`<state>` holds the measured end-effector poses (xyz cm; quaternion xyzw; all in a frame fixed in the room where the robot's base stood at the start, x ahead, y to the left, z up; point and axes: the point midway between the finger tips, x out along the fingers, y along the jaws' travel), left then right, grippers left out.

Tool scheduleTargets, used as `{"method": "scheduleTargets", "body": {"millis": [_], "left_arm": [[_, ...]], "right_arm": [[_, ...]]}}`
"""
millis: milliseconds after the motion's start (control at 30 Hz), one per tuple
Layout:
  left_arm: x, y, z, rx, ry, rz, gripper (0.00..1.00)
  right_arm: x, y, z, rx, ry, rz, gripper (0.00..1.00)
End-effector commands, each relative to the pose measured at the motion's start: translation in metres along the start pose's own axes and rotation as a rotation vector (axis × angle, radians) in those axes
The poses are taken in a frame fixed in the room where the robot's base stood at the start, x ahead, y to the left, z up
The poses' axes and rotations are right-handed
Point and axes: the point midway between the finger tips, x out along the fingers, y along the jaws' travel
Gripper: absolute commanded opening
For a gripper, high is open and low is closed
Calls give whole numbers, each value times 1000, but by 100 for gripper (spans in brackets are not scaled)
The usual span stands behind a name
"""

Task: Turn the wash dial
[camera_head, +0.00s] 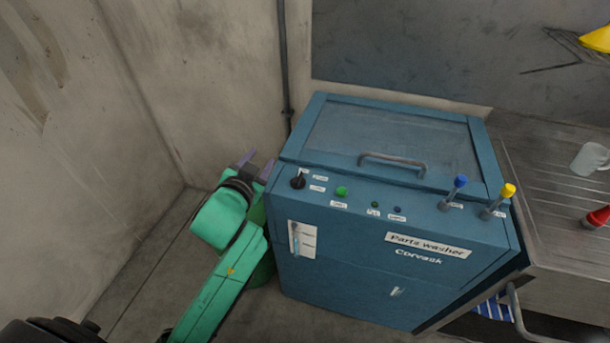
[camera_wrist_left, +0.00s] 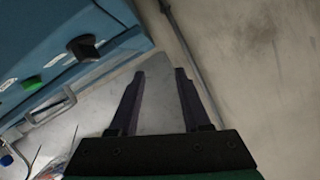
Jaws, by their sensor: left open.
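The wash dial, a small black knob (camera_head: 298,181), sits at the left end of the blue parts washer's (camera_head: 360,254) top panel, with small white labels around it. It also shows in the left wrist view (camera_wrist_left: 83,48), at the upper left. My left gripper (camera_head: 257,164) is open and empty, just left of the washer and a little apart from the dial. In the left wrist view its two dark fingers (camera_wrist_left: 157,80) are spread with nothing between them, and the dial lies to their left. My right gripper is not in view.
A green button (camera_head: 342,192), small lights and blue (camera_head: 453,190) and yellow (camera_head: 500,200) levers share the panel. A lid with a grey handle (camera_head: 392,162) is behind. A wall and pipe (camera_head: 285,70) stand close behind my gripper. A metal sink drainer (camera_head: 560,215) is at right.

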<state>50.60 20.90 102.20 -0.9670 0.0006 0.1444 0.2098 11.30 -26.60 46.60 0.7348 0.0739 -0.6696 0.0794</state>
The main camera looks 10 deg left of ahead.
Motion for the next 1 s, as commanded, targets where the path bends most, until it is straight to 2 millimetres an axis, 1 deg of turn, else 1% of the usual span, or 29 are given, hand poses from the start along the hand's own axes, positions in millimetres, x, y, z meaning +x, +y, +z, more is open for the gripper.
{"method": "scheduleTargets", "body": {"millis": [33, 67, 100, 167, 200, 267, 300, 367, 400, 433, 467, 500, 533, 567, 600, 633, 667, 700, 733, 767, 800, 833, 900, 933, 1000], "left_arm": [[2, -4, -26, 30, 87, -19, 48], [1, -6, -44, 49, 147, -30, 48], [0, -7, -69, 79, 232, -43, 48], [-7, -7, -109, 133, 370, -61, 48], [-14, -5, -138, 177, 472, -71, 48], [-32, 3, -184, 260, 646, -79, 48], [-49, 14, -216, 336, 780, -78, 48], [-82, 40, -260, 484, 1002, -56, 48], [-108, 65, -283, 614, 1157, -26, 48], [-127, 87, -294, 728, 1269, 9, 48], [-144, 111, -298, 857, 1372, 56, 48], [-161, 143, -292, 1047, 1483, 133, 48], [-167, 165, -281, 1198, 1542, 203, 48], [-168, 182, -266, 1358, 1576, 279, 48], [-161, 198, -239, 1576, 1580, 394, 48], [-150, 203, -217, 1741, 1549, 486, 48], [-136, 201, -195, 1902, 1485, 584, 48], [-114, 188, -166, 2098, 1355, 712, 48], [-97, 171, -148, 2223, 1230, 806, 48], [-83, 151, -132, 2325, 1094, 887, 48], [-68, 122, -117, 2426, 906, 980, 48], [-60, 101, -108, 2474, 775, 1039, 48], [-50, 63, -96, 2532, 536, 1126, 48], [-48, 51, -93, 2541, 467, 1150, 48], [-46, 39, -89, 2547, 387, 1179, 48]], "right_arm": [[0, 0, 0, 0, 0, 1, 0], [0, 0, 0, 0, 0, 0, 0], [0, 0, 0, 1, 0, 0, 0], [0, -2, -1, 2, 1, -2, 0], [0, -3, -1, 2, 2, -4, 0], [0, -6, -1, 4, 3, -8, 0], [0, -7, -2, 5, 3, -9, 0], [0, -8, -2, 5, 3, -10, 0], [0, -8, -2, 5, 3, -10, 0], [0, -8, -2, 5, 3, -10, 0], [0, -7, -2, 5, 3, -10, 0], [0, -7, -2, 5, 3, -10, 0], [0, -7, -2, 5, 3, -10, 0], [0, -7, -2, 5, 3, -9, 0], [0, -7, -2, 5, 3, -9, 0], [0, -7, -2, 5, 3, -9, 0], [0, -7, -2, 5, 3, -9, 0], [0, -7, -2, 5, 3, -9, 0], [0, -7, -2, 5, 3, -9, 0], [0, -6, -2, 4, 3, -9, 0], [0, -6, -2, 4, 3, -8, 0], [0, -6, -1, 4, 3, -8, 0], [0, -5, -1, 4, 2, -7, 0], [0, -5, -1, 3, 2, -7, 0], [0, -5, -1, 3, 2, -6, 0]]}}
